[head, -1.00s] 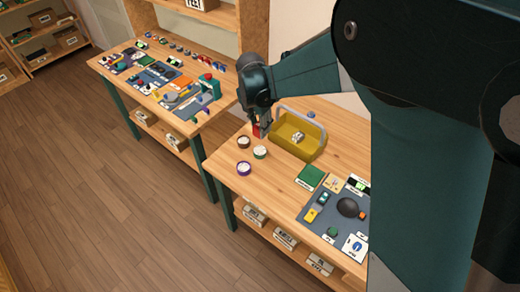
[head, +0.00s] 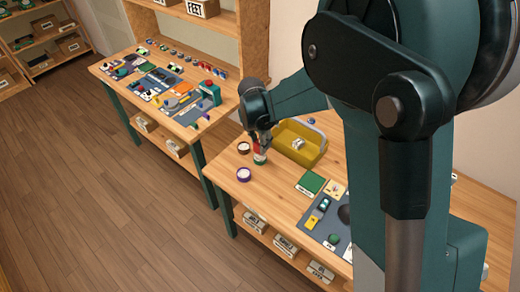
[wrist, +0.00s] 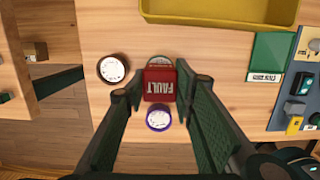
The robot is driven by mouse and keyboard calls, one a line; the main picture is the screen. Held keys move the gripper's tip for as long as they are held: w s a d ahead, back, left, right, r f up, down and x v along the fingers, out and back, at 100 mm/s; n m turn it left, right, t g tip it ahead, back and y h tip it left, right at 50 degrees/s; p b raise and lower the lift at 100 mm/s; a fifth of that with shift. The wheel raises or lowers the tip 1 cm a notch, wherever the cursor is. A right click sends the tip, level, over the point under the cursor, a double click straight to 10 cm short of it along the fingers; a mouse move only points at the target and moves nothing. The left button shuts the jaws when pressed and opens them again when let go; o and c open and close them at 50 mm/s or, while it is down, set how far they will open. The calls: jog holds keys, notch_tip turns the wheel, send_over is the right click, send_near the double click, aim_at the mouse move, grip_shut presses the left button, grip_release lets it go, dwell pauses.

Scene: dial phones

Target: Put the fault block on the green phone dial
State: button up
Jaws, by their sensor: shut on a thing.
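The red fault block (wrist: 160,83) is held between the fingers of my gripper (wrist: 160,88), its white FAULT lettering facing the wrist camera. In the head view, the block (head: 257,147) is in my gripper (head: 259,143), directly over or at the green phone dial (head: 260,160). In the wrist view, the green dial (wrist: 159,61) shows only as a rim and part of a white face behind the block. I cannot tell whether block and dial touch. A brown dial (wrist: 113,69) lies to the left and a purple dial (wrist: 158,119) lies below the block in the wrist view.
A yellow basket (head: 300,145) with a handle stands behind the dials. A green square (head: 310,184) and a grey mat (head: 325,215) with small objects lie to the right. Another crowded table (head: 165,95) stands at the left. The wood near the purple dial (head: 243,174) is clear.

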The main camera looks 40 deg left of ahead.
aim_at(258, 145)
jog(key=shift+f, duration=1.8)
jog(key=shift+f, duration=0.15)
jog(key=o, duration=0.9)
jog(key=shift+r, duration=0.2)
jog(key=shift+s+r, duration=0.3)
jog(key=shift+r, duration=1.65)
jog(key=shift+s+r, duration=0.3)
jog(key=shift+r, duration=1.7)
jog(key=shift+s+r, duration=0.3)
jog(key=shift+r, duration=1.65)
